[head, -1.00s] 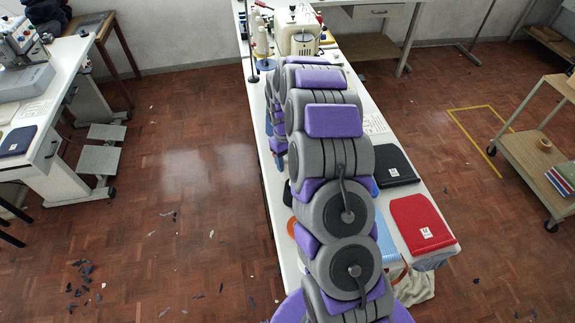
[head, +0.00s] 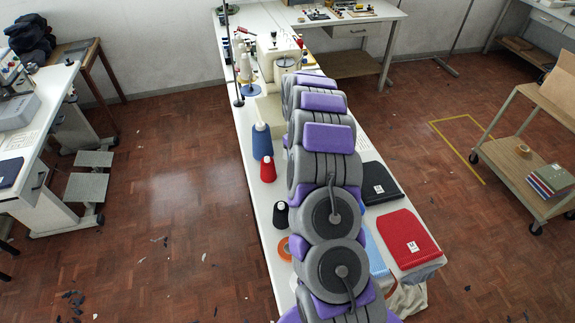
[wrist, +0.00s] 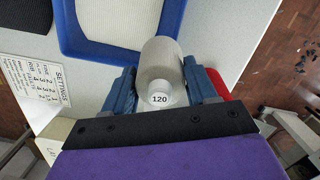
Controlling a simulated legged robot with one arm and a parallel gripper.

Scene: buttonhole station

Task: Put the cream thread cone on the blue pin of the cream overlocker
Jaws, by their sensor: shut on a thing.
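The cream overlocker (head: 285,50) stands at the far end of the long white table in the head view. A blue disc (head: 250,91) lies beside it on the left, near pale cones (head: 246,70); I cannot make out the blue pin itself. In the wrist view my gripper (wrist: 160,88) is shut on the cream thread cone (wrist: 160,60), one blue finger on each side. The cone's end marked 120 faces the camera. In the head view my arm hides the gripper and the held cone.
A blue cone (head: 262,141), a red cone (head: 267,170) and a black cone (head: 280,214) stand along the table's left side. Black (head: 380,183) and red (head: 408,238) folded pieces lie right of my arm. A blue-framed panel (wrist: 80,45) and a settings card (wrist: 35,68) show in the wrist view.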

